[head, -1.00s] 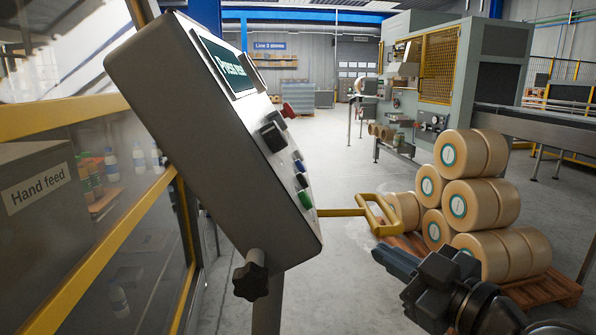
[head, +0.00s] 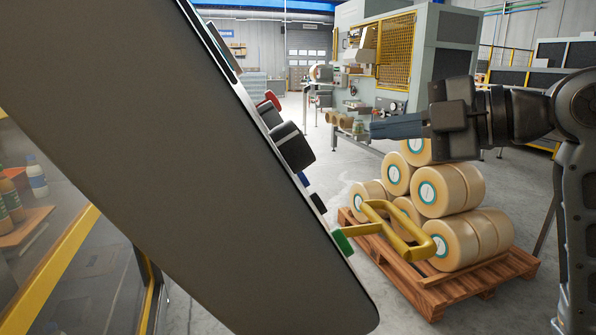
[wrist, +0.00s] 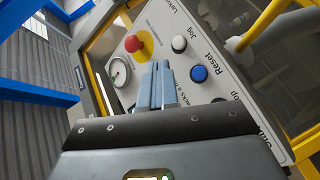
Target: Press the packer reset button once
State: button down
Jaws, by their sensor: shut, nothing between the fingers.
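The control panel (head: 170,170) stands at the left in the head view, seen nearly edge-on. Its blue button (head: 303,180) barely shows there. In the wrist view the blue button (wrist: 198,74) sits beside the word "Reset" on the light panel face (wrist: 228,85). My gripper (head: 372,130) is shut and empty, with its fingers pointing left toward the panel, apart from it. In the wrist view my gripper's fingertips (wrist: 156,68) appear left of the blue button. A white button (wrist: 179,44) marked "Jog" is above it. The lower panel is partly hidden by my gripper.
A red emergency stop (wrist: 137,43) and a gauge (wrist: 119,72) are near the fingertips. A yellow handle (head: 395,232) projects right, before a pallet (head: 440,287) of film rolls.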

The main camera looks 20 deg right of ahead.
aim_at(304, 177)
dwell(0.4)
jog(key=a+f+b, duration=0.1)
jog(key=a+f, duration=0.3)
jog(key=a, duration=0.3)
jog(key=shift+w+a+f, duration=0.15)
jog(key=shift+w+a, duration=0.1)
jog(key=shift+w, duration=0.2)
jog(key=shift+a+f+b, duration=0.1)
jog(key=shift+b, duration=0.25)
dwell(1.5)
jog(key=shift+a+f, duration=0.15)
jog(key=shift+a, duration=0.15)
jog(key=shift+w+a+f+b, duration=0.15)
jog(key=shift+a+b, duration=0.15)
jog(key=shift+b, duration=0.2)
dwell(0.5)
dwell(0.4)
jog(key=shift+d+r, duration=0.4)
jog(key=shift+d, duration=0.25)
jog(key=shift+d, duration=0.1)
